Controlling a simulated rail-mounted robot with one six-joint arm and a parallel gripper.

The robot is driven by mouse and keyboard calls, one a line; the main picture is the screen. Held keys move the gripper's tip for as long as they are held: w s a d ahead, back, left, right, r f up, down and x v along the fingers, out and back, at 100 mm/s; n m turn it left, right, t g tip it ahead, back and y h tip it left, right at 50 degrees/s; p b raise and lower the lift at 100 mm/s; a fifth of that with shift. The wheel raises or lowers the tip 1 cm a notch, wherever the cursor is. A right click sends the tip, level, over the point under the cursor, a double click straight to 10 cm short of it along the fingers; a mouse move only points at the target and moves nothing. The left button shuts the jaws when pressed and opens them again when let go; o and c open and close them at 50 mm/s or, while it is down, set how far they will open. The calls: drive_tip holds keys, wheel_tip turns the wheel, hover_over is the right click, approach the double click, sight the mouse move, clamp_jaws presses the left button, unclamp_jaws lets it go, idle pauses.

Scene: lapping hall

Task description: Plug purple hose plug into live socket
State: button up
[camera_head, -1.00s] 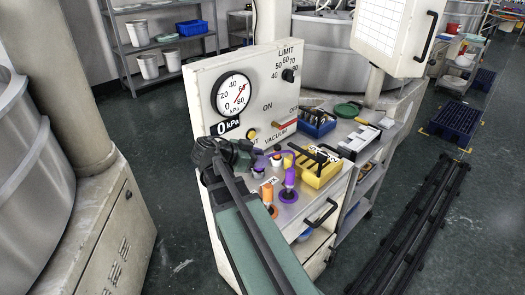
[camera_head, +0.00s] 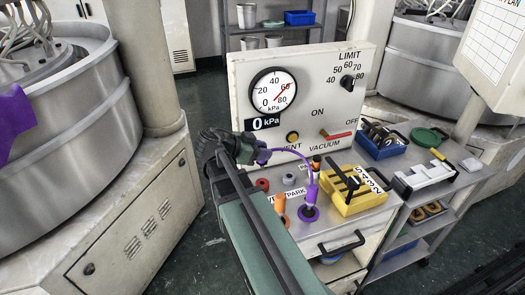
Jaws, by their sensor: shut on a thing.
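My gripper (camera_head: 256,153) is shut on a purple hose plug (camera_head: 264,157) above the left part of the panel bench. Its fingertips are small and partly hidden by the arm. A purple hose (camera_head: 298,154) arcs from it to an upright purple fitting (camera_head: 312,193) on a purple-ringed base (camera_head: 309,213). A red-ringed socket (camera_head: 262,184) and a grey socket (camera_head: 289,180) lie on the bench top below and right of the gripper. I cannot tell which socket is live. The held plug appears raised above the sockets.
An orange plug (camera_head: 280,204) stands upright nearby. A yellow tool holder (camera_head: 352,201) sits right of the purple fitting. A blue bin (camera_head: 383,148) is farther right.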

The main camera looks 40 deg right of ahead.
sight(262, 167)
drive_tip(key=shift+f+b, duration=2.9)
drive_tip(key=shift+f, duration=0.05)
drive_tip(key=shift+f, duration=0.15)
drive_tip(key=shift+f+b, duration=0.35)
drive_tip(key=shift+b, duration=0.15)
drive_tip(key=shift+f+b, duration=1.15)
drive_tip(key=o, duration=1)
drive_tip(key=p+v, duration=0.4)
drive_tip(key=v, duration=0.7)
drive_tip(key=shift+p, duration=0.35)
drive_tip(key=shift+d, duration=0.1)
